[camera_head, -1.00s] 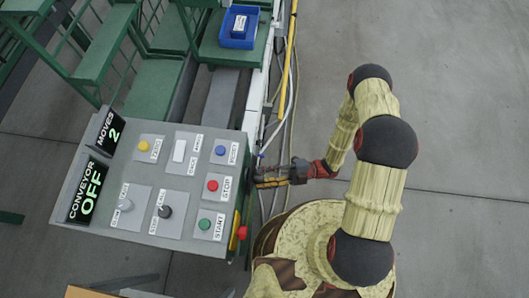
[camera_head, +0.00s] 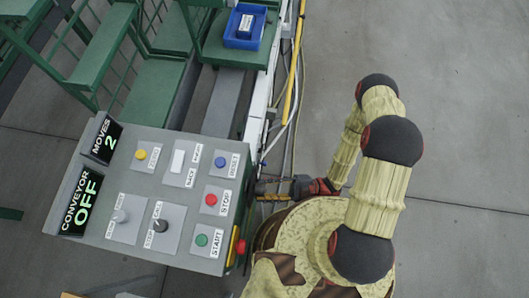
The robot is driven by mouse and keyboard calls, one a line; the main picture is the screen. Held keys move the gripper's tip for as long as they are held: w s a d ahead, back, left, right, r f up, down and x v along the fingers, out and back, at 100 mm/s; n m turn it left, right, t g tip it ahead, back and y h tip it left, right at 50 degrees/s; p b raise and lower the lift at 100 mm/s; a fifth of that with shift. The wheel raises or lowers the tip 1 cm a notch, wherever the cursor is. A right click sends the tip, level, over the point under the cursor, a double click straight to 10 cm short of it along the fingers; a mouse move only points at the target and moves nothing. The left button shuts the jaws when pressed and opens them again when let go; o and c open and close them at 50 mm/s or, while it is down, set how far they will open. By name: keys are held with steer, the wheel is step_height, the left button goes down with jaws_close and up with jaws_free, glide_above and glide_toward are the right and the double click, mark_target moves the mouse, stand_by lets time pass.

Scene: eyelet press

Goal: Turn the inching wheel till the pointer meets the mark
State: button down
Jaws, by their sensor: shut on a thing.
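My gripper (camera_head: 263,190) is at the right side of the grey control console (camera_head: 150,250), low beside its edge. Its dark fingers point left, and their tips are at or just under the console's edge. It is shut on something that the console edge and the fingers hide. I cannot make out the inching wheel, the pointer or the mark in this view. The console's displays (camera_head: 82,200) read CONVEYOR OFF and MOVES (camera_head: 103,141) 2.
The console top carries a red STOP button (camera_head: 211,199), a green START button (camera_head: 201,240), several other buttons and two knobs. A red button on yellow (camera_head: 240,247) is on its right side. A blue bin (camera_head: 245,26) stands beyond. Open floor lies right.

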steer(key=shift+w+f, duration=0.1)
steer(key=shift+f, duration=0.1)
steer(key=c, duration=1.6)
jaws_free()
steer(key=o, duration=0.4)
steer(key=shift+c, duration=0.2)
steer(key=shift+r, duration=0.1)
steer(key=v, duration=1.2)
